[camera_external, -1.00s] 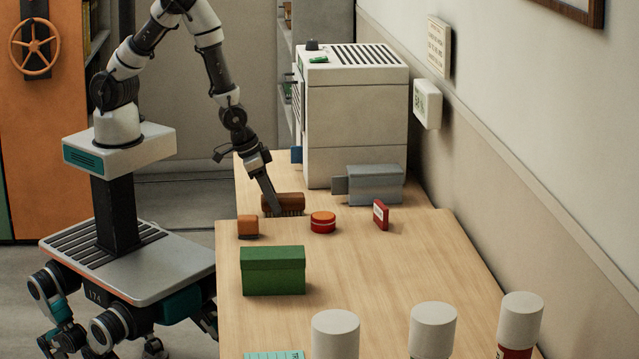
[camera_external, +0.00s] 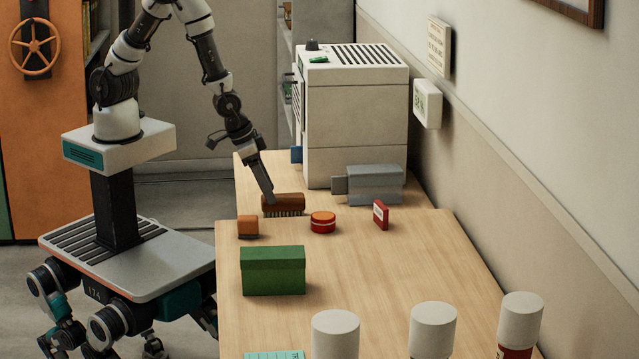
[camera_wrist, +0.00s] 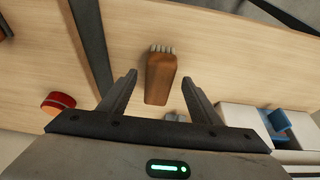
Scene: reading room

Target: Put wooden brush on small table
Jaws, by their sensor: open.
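The wooden brush (camera_external: 284,201), brown with pale bristles, lies bristles down on the far wooden table (camera_external: 250,183), near the seam with the nearer table (camera_external: 400,270). I cannot tell which one the task calls the small table. My gripper (camera_external: 269,197) is open at the brush's left end in the outside view; contact cannot be told there. In the wrist view my open gripper (camera_wrist: 160,79) has one finger on each side of the brush (camera_wrist: 161,76), with visible gaps and nothing held.
A red-orange tin (camera_external: 323,222), an orange block (camera_external: 248,226) and a green box (camera_external: 273,271) stand on the nearer table. The nearer table's middle is clear.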

